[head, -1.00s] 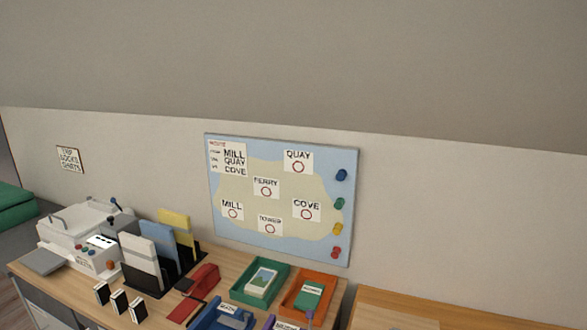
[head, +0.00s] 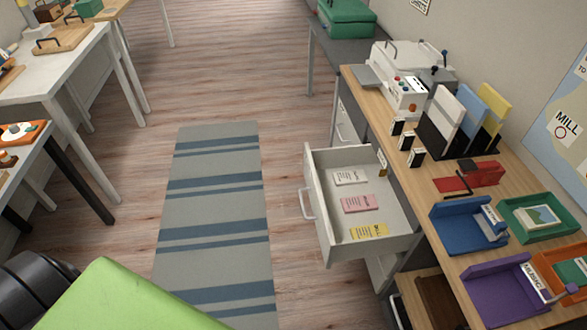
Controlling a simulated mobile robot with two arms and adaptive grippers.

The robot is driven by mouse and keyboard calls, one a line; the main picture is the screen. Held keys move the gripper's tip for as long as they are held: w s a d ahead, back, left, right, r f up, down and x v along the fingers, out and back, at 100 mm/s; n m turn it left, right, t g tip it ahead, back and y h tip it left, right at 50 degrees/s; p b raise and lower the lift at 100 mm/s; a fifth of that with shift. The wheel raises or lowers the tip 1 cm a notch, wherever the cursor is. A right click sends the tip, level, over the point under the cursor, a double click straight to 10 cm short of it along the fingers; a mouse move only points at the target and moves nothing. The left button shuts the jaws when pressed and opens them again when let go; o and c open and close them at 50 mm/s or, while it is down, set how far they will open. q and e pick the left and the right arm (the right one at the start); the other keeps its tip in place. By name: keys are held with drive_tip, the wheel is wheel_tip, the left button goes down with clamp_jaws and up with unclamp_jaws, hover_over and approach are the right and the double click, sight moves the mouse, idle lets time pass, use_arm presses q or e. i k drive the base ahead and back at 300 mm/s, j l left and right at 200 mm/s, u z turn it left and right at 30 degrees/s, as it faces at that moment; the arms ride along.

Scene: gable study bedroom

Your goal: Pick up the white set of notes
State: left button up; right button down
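The white set of notes (head: 349,177) lies flat in an open drawer (head: 313,190) under the desk, at the end farthest from me. A pink set (head: 360,203) lies in the middle of the drawer, and a yellow set (head: 368,231) lies at the near end. The three sets are apart from each other, and nothing covers the white one. Neither of my grippers shows in the head view.
The wooden desk (head: 405,190) overhangs the drawer's right side and carries a blue tray (head: 462,238), a purple tray (head: 490,298) and a white machine (head: 398,65). A striped rug (head: 215,220) lies on open floor to the left. White tables stand farther left.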

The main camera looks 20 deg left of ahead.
sight(351, 177)
drive_tip(key=u, duration=0.3)
drive_tip(key=z, duration=0.6)
drive_tip(key=i+j+z, duration=0.15)
drive_tip(key=j+z, duration=0.3)
drive_tip(key=i+j+z, duration=0.1)
drive_tip(key=j+z, duration=0.85)
drive_tip(key=k+j+z, duration=0.1)
drive_tip(key=j+z, duration=0.35)
